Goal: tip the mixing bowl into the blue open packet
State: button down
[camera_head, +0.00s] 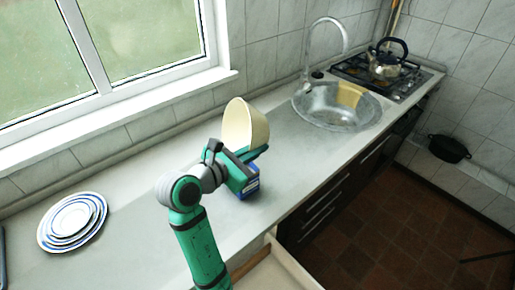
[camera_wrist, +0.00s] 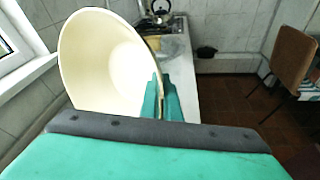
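The cream mixing bowl (camera_head: 258,128) is held up above the worktop, tipped steeply onto its side. Its pale inside shows in the wrist view (camera_wrist: 105,65), and no contents are visible in the part I see. My gripper (camera_head: 246,155) is shut on the bowl's rim; a green finger (camera_wrist: 168,102) shows beside the rim in the wrist view. The blue packet (camera_head: 252,186) stands on the worktop below the bowl and gripper, partly hidden by them. Its opening and inside are hidden.
Stacked blue-rimmed plates (camera_head: 72,222) lie on the worktop (camera_head: 130,190) at left. A round sink (camera_head: 335,112) with a tap is to the right, then a hob (camera_head: 365,70) with a kettle (camera_head: 385,62). The window wall runs close behind the bowl.

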aim_at(257, 138)
notch_tip(257, 138, up, 3)
jog(key=m+g+y, duration=0.1)
jog(key=y, duration=0.1)
jog(key=shift+w+f+g+y, duration=0.1)
jog(key=shift+f+g+y, duration=0.05)
jog(key=shift+g+y, duration=0.2)
jog(key=shift+r+y, duration=0.25)
jog(key=shift+y, duration=0.2)
jog(key=shift+r+m+g+y, duration=0.3)
jog(key=shift+r+g, duration=0.05)
jog(key=shift+r+m+g+y, duration=0.35)
jog(key=shift+r+y, duration=0.2)
jog(key=shift+y, duration=0.35)
jog(key=shift+r+g+y, duration=0.35)
jog(key=shift+r+y, duration=0.2)
jog(key=shift+y, duration=0.15)
jog(key=shift+r+m+g+y, duration=0.45)
jog(key=shift+r+y, duration=0.35)
jog(key=shift+y, duration=0.3)
jog(key=shift+r+m+g+y, duration=0.4)
jog(key=shift+r+y, duration=0.3)
jog(key=shift+y, duration=0.4)
